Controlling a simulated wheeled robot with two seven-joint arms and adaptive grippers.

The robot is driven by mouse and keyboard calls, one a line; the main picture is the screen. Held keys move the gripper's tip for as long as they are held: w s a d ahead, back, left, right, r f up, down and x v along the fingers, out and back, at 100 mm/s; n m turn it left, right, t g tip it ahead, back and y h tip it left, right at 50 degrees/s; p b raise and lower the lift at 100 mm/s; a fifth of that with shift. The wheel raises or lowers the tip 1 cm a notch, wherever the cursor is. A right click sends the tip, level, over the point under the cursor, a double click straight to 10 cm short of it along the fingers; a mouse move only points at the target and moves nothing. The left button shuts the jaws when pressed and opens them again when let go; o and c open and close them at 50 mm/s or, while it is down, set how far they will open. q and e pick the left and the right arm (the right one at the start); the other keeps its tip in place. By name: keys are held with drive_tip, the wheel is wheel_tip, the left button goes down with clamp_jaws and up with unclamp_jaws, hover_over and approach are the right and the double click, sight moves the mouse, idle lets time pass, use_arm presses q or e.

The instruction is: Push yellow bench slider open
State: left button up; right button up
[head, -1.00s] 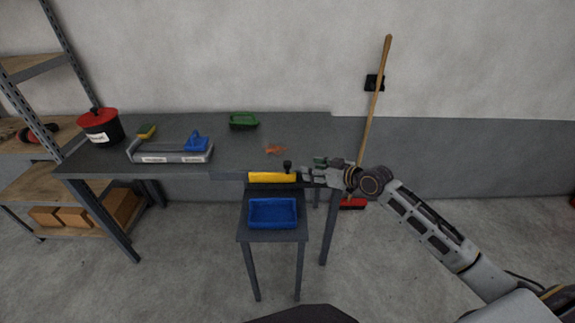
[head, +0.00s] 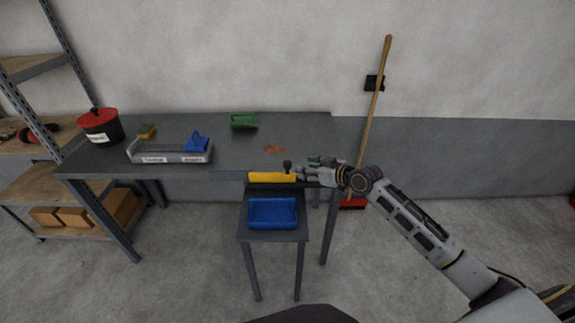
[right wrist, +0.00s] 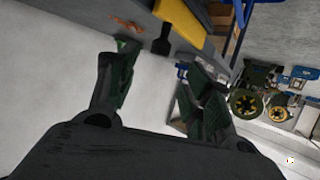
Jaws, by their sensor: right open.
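The yellow bench slider (head: 272,177) lies along the front edge of the grey workbench, above the small stand. A dark knob (head: 287,166) stands up at its right end. My right gripper (head: 303,168) is open at the right end of the slider, close to the knob; I cannot tell whether they touch. In the right wrist view, the gripper (right wrist: 155,85) has its fingers spread with nothing between them. The yellow slider (right wrist: 185,20) and dark knob (right wrist: 161,44) show ahead of them. My left gripper is not in view.
A blue bin (head: 272,213) sits on the small stand below the slider. Copper-coloured pieces (head: 274,149), a green bin (head: 243,120), a grey tray (head: 150,157) and a red-lidded bucket (head: 99,126) are on the workbench. A broom (head: 376,105) leans against the wall.

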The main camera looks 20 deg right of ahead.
sight(288, 163)
drive_tip(key=shift+x, duration=4.95)
drive_tip(key=shift+w+a+f, duration=0.2)
drive_tip(key=shift+w+a, duration=0.1)
drive_tip(key=shift+w, duration=0.05)
drive_tip(key=c, duration=1)
clamp_jaws()
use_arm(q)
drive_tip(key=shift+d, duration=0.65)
